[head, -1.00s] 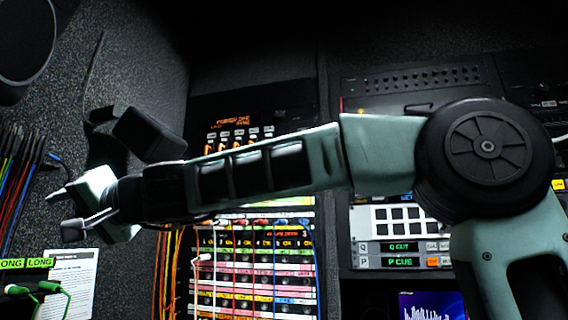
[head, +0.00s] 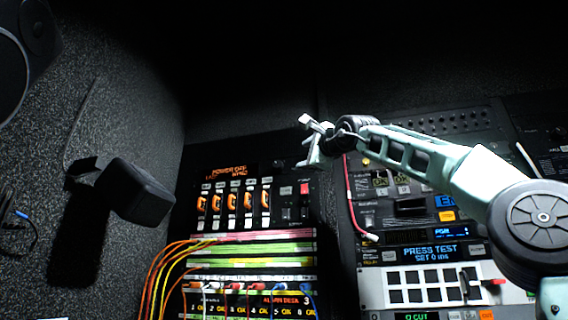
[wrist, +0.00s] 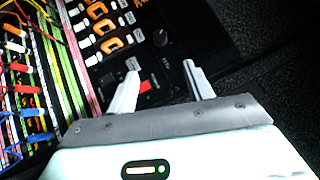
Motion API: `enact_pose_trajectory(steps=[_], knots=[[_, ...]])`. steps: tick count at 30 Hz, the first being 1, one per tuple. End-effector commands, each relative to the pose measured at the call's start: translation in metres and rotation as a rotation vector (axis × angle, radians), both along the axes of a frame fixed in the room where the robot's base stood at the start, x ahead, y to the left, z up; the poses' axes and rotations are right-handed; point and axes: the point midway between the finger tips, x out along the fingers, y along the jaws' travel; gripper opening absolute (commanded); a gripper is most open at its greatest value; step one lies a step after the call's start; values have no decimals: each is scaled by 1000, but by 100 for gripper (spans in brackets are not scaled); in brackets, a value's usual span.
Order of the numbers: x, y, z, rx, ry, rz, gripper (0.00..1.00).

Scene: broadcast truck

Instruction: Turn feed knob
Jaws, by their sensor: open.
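A round black knob (wrist: 160,38) sits on a dark power panel in the wrist view, just beyond the gap between my fingertips. No label on it is readable, so I cannot confirm that it is the feed knob. My gripper (wrist: 160,70) is open and empty, its two pale fingers apart and pointing at the panel. In the head view my gripper (head: 308,142) is near the upper right corner of the power panel (head: 258,190). Whether a finger touches the panel cannot be told.
Orange switches (head: 233,203) and a red switch (head: 305,188) are on the power panel. A patch bay (head: 250,262) with coloured cables lies below it. A rack with screens and buttons (head: 430,252) stands to the right. A black box (head: 140,192) juts from the left wall.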

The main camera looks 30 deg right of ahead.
Motion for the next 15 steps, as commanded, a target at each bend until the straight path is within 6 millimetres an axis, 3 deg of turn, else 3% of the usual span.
enact_pose_trajectory(steps=[15], knots=[[70, 0, 22, -1, 1, 3, 52]])
